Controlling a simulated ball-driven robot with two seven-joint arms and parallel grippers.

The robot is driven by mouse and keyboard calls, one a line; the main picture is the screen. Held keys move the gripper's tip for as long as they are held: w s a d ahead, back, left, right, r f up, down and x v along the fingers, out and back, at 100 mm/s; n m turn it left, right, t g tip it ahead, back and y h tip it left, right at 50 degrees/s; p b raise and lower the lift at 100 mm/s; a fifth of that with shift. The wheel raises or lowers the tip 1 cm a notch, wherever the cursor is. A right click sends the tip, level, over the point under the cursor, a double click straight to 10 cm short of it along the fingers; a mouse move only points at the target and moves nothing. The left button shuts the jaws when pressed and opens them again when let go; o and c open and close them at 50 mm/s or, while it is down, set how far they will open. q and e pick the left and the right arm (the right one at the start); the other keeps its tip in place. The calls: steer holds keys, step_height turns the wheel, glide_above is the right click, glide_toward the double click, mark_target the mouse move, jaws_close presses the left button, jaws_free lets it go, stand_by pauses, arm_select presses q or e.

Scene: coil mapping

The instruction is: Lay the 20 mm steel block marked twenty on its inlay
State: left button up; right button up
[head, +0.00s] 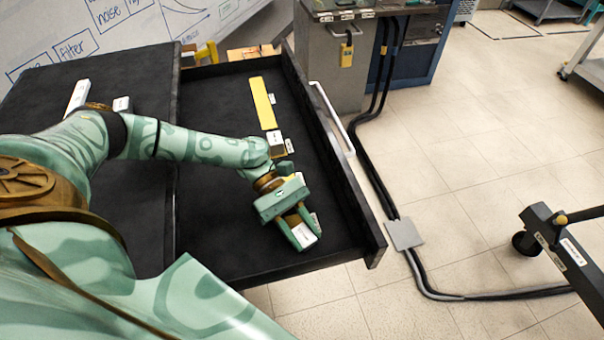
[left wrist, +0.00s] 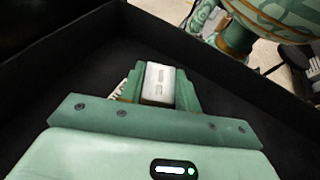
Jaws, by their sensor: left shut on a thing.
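My left gripper (head: 303,236) is low over the open black drawer (head: 225,110), near its front end. It is shut on a pale steel block (head: 304,237). In the left wrist view the block (left wrist: 158,82) sits between the two green fingers of the gripper (left wrist: 159,88); its top marks are too small to read. A white label (head: 316,220) lies just right of the fingers. Any inlay directly under the block is hidden. I cannot tell whether the block touches the drawer floor. My right gripper is in neither view.
A long yellow strip (head: 263,103) lies farther back in the drawer, with another silvery block (head: 276,141) at its near end. The raised drawer wall (head: 335,140) borders the right. A white block (head: 78,96) lies on the dark surface at left.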

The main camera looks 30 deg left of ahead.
arm_select(q)
steer(key=shift+f, duration=0.2)
steer(key=o, duration=1)
steer(key=shift+r, duration=0.15)
steer(key=shift+w+a+r, duration=0.1)
steer(key=shift+a+r, duration=0.05)
steer(key=v, duration=1)
steer(key=shift+r, duration=0.1)
steer(key=shift+v, duration=0.8)
